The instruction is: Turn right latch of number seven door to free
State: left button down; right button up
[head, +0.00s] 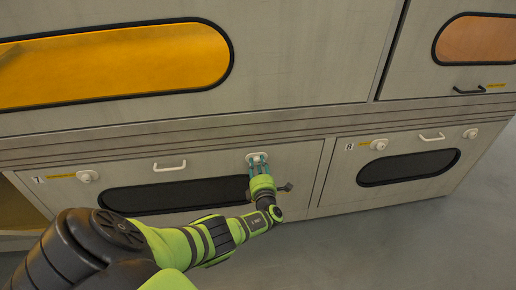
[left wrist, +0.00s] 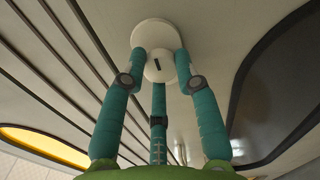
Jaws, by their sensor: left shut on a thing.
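The number seven door (head: 130,180) is the lower left panel of the grey cabinet, with a dark oval window (head: 180,196) and a "7" label at its upper left. Its right latch (head: 268,159), a white round knob on a white plate, is at its upper right, partly hidden by my gripper. My left gripper (head: 258,162) is shut on this latch. In the left wrist view, the teal fingers close around the latch knob (left wrist: 158,68), which shows a dark slot mark, below its round plate (left wrist: 155,33). The left latch (head: 87,176) and white handle (head: 170,166) are free of contact.
The number eight door (head: 325,190) is to the right, with its own latches and handle (head: 431,136). Above are larger doors with orange windows (head: 120,65). A tan opening (head: 30,192) shows at the lower left. Grey floor (head: 400,240) is clear in front.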

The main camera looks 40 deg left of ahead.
pick_arm(q)
jog(key=shift+r, duration=0.1)
jog(key=c, duration=0.9)
grip_release()
jog(key=v, duration=1.2)
